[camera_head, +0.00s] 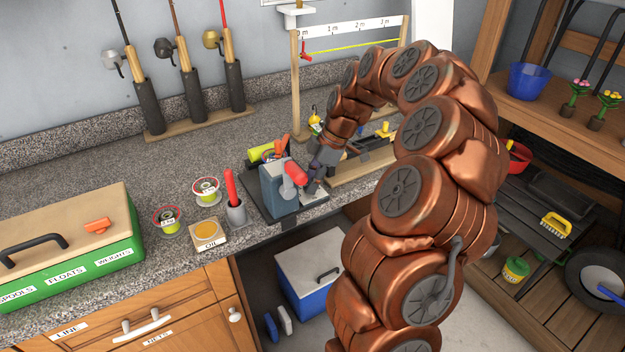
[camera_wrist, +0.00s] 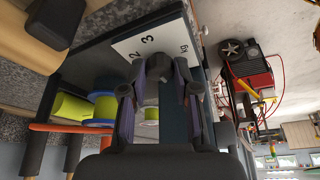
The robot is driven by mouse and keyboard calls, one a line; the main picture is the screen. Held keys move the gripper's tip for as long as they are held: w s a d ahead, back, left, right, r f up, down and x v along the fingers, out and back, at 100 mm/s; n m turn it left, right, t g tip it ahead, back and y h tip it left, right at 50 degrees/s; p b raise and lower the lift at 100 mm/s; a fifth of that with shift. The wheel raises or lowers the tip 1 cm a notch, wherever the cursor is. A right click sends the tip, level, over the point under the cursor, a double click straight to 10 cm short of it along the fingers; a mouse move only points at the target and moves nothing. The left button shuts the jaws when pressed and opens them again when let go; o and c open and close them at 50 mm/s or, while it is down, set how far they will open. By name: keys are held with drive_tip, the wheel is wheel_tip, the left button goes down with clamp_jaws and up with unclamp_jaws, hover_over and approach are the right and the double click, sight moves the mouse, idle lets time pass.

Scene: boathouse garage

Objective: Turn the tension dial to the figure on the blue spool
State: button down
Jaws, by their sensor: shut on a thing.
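My gripper (camera_head: 315,186) is at the right side of the blue-grey winder (camera_head: 277,192) on the counter. In the wrist view, my gripper (camera_wrist: 155,85) is shut on a grey knob (camera_wrist: 151,66), which I take for the tension dial. The knob stands before a white scale plate (camera_wrist: 133,43) with "2", "3" and "kg" showing. My fingers hide part of the scale, and I cannot tell where the dial points. A spool with a blue rim (camera_wrist: 104,108) and yellow-green line lies beyond the plate's edge; no figure on it is readable here.
A green tackle box (camera_head: 126,232) is farther left. Fishing rods (camera_head: 182,85) stand behind.

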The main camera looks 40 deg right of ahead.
drive_tip(key=shift+f+m+b, duration=0.15)
drive_tip(key=shift+m+b, duration=0.15)
drive_tip(key=shift+b, duration=0.2)
drive_tip(key=m+b, duration=0.1)
drive_tip(key=b, duration=0.1)
drive_tip(key=shift+s+f+m+t+h+b, duration=0.1)
drive_tip(key=shift+m+t+h+b, duration=0.2)
drive_tip(key=shift+m+t, duration=0.1)
drive_tip(key=m+t+h+b, duration=0.1)
drive_tip(key=m+b, duration=0.3)
drive_tip(key=shift+s+a, duration=0.1)
drive_tip(key=shift+s, duration=0.05)
drive_tip(key=m+b, duration=0.1)
drive_tip(key=m, duration=0.1)
drive_tip(key=m+h+b, duration=0.1)
drive_tip(key=m, duration=0.1)
drive_tip(key=shift+a+t+h+b, duration=0.15)
drive_tip(key=shift+t+h+b, duration=0.15)
drive_tip(key=shift+t, duration=0.1)
drive_tip(key=shift+a+r+m+h+b, duration=0.1)
drive_tip(key=shift+m+h+b, duration=0.25)
drive_tip(key=shift+m, duration=0.6)
drive_tip(key=shift+a+r+m+h+b, duration=0.1)
drive_tip(key=shift+m+h+b, duration=0.25)
drive_tip(key=shift+m, duration=0.6)
drive_tip(key=c, duration=0.9)
unclamp_jaws()
drive_tip(key=shift+o, duration=0.2)
drive_tip(key=shift+r, duration=0.15)
